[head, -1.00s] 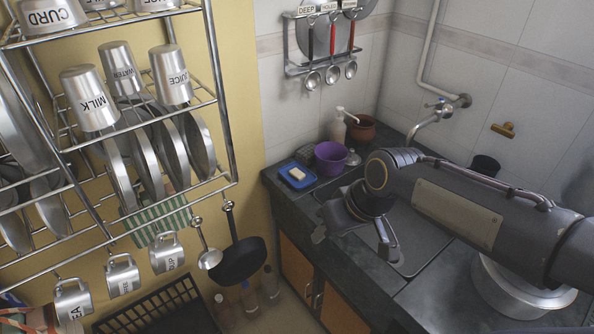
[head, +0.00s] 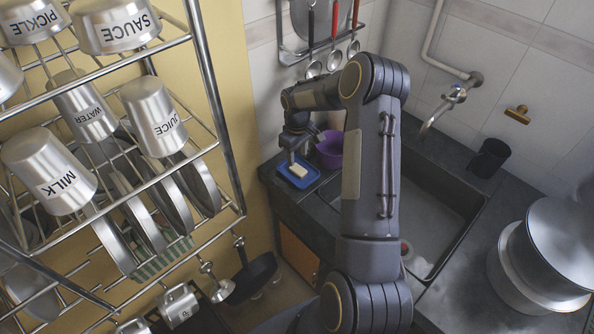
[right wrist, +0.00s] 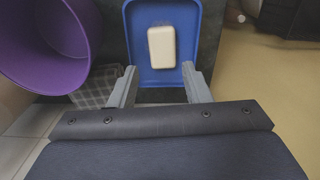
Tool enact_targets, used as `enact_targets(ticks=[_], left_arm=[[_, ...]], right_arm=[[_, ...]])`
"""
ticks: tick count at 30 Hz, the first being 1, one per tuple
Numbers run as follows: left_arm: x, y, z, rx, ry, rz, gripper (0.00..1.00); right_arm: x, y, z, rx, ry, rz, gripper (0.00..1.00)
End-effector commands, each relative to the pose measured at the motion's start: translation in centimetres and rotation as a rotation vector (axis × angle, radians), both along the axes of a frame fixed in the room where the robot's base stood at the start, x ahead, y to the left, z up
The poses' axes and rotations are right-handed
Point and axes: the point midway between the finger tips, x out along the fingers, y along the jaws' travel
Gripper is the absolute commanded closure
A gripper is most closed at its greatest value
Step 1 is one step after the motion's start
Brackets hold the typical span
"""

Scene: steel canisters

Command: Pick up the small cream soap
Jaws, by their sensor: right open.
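The small cream soap (head: 298,170) lies in a blue tray (head: 313,177) on the dark counter, left of the sink. In the right wrist view the soap (right wrist: 162,47) rests on the floor of the blue tray (right wrist: 194,20), just beyond my fingertips. My right gripper (head: 291,156) is above the tray, close to the soap. In the right wrist view my right gripper (right wrist: 159,75) is open, its two fingers apart and nothing between them, with the soap roughly in line with the gap. My left gripper is not in view.
A purple tub (head: 330,150) stands right beside the tray, and also shows in the right wrist view (right wrist: 50,40). The sink (head: 440,215) lies to the right. A steel rack with canisters (head: 48,170) fills the left. Steel pots (head: 562,245) stand at the right.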

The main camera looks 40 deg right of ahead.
Motion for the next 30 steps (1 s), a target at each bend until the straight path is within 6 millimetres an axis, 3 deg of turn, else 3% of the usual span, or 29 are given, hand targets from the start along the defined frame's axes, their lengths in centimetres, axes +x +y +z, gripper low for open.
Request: enact_targets(ticks=[10,18,26,30], left_arm=[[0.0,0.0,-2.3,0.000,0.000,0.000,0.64],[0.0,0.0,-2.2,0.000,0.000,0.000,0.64],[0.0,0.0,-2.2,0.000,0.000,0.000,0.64],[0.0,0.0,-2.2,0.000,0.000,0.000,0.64]], right_arm=[[-0.7,0.3,-4.7,0.001,-0.001,0.000,0.56],[-0.7,0.3,-5.0,0.000,-0.001,0.000,0.56],[-0.7,0.3,-5.0,0.000,-0.001,0.000,0.89],[-0.7,0.3,-4.9,0.000,-0.001,0.000,0.90]])
